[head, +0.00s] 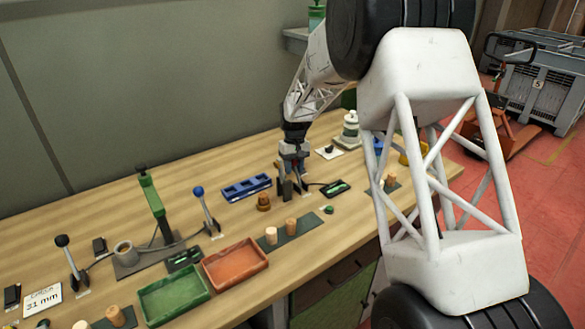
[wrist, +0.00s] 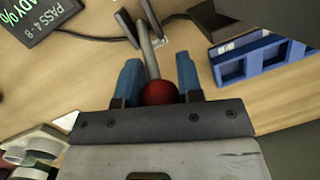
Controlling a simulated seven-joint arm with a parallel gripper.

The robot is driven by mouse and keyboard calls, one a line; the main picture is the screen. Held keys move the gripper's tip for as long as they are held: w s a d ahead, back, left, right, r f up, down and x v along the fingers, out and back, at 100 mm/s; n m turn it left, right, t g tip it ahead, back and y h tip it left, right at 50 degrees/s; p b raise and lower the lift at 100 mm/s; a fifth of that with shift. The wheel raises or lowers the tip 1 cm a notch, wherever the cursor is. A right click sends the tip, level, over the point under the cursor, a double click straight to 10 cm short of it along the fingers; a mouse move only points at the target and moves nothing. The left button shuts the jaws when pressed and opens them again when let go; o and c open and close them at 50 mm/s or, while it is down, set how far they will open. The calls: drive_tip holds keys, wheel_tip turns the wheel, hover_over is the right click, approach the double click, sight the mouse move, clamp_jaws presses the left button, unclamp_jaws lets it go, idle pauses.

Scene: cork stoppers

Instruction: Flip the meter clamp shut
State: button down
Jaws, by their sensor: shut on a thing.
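The meter clamp (wrist: 148,45) shows in the wrist view as a grey metal lever with a red ball knob (wrist: 158,93). The knob sits between the two blue fingers of my gripper (wrist: 158,80), which is shut on it. The lever runs away from the knob to a dark bracket (wrist: 126,27). In the head view my gripper (head: 293,160) is over the clamp's dark base (head: 287,188), and the knob is hidden. The meter (head: 335,188) lies right of the clamp; its screen (wrist: 40,18) reads READY % and PASS 4-8 in the wrist view.
A blue tray with compartments (head: 246,187) and a brown round piece (head: 264,201) stand close left of the clamp. A blue-knobbed lever (head: 207,212), a green press (head: 152,198), and red (head: 236,265) and green (head: 174,296) trays are farther left. Corks (head: 271,235) stand in front.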

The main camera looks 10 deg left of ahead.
drive_tip(key=shift+s+d+r+t+y, duration=0.25)
drive_tip(key=shift+s+d+t+y, duration=0.15)
drive_tip(key=shift+t+y, duration=0.2)
drive_tip(key=shift+s+d+r+t+y, duration=0.2)
drive_tip(key=shift+s+d+t+y, duration=0.15)
drive_tip(key=shift+t+y, duration=0.25)
drive_tip(key=shift+s+d+t+y, duration=0.4)
drive_tip(key=shift+t+y, duration=0.2)
drive_tip(key=shift+t, duration=0.05)
drive_tip(key=shift+s+d+t+y, duration=0.35)
drive_tip(key=shift+s+t+y, duration=0.05)
drive_tip(key=shift+t+y, duration=0.25)
drive_tip(key=shift+s+d+f+n+t+y, duration=0.1)
drive_tip(key=shift+s+d+n+t+y, duration=0.1)
drive_tip(key=shift+s+d+t+y, duration=0.3)
drive_tip(key=shift+s+d+f+n+t+y, duration=0.1)
drive_tip(key=shift+s+d+n+t+y, duration=0.1)
drive_tip(key=shift+t+y, duration=0.35)
drive_tip(key=shift+s+d+f+t+y, duration=0.25)
drive_tip(key=shift+d+t+y, duration=0.05)
drive_tip(key=shift+t+y, duration=0.25)
drive_tip(key=shift+s+d+f+t+y, duration=0.25)
drive_tip(key=shift+t+y, duration=0.15)
drive_tip(key=shift+y, duration=0.15)
drive_tip(key=shift+s+d+f+y, duration=0.1)
drive_tip(key=shift+s+f+y, duration=0.05)
drive_tip(key=shift+y, duration=0.15)
drive_tip(key=c, duration=0.8)
unclamp_jaws()
drive_tip(key=shift+d, duration=0.1)
